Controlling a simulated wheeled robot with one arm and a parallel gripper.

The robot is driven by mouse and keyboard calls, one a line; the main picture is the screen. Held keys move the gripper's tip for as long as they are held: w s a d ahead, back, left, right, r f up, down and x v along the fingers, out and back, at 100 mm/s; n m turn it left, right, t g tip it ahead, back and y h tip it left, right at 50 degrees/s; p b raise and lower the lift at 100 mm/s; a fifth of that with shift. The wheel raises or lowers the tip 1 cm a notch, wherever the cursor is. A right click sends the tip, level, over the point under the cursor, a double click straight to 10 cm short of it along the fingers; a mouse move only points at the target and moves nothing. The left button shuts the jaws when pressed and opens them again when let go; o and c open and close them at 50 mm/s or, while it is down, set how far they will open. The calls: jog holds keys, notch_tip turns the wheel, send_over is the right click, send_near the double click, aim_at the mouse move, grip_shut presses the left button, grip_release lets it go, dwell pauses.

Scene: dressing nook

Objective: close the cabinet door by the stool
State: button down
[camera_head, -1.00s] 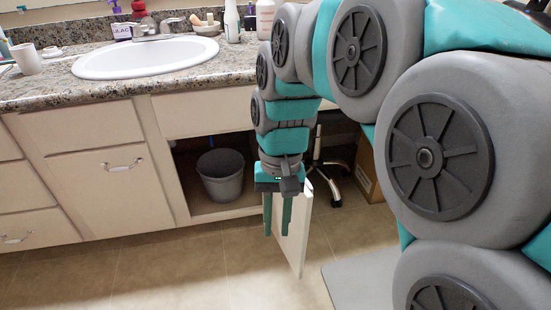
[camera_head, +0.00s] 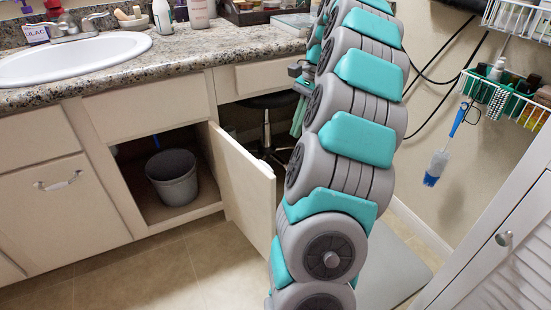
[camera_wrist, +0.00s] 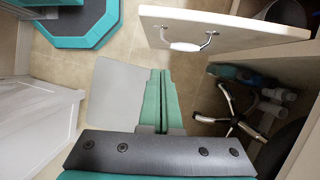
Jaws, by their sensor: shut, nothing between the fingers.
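The cream cabinet door (camera_head: 242,185) below the counter stands open, swung out from the cabinet (camera_head: 140,110) by the stool. In the wrist view the door (camera_wrist: 235,24) crosses the top, with its handle (camera_wrist: 185,46) on the face towards my gripper. My gripper (camera_wrist: 160,72) is shut and empty, with green fingers side by side, apart from the door. In the head view my gripper (camera_head: 298,117) is right of the door, partly hidden by my arm. The stool (camera_head: 266,125) is behind the door, in the kneehole; its base (camera_wrist: 230,112) shows in the wrist view.
A grey bin (camera_head: 173,178) stands inside the open cabinet. A grey mat (camera_head: 395,270) lies on the floor at the right. A white louvred door (camera_head: 510,260) and wire racks (camera_head: 510,95) are further right. Tiled floor (camera_head: 140,265) is clear in front of the cabinet.

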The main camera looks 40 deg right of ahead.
jog(key=a+f+b, duration=0.1)
jog(key=a+f, duration=0.6)
jog(key=f, duration=0.2)
jog(key=shift+w+a, duration=0.15)
jog(key=shift+a, duration=0.2)
jog(key=shift+a, duration=0.15)
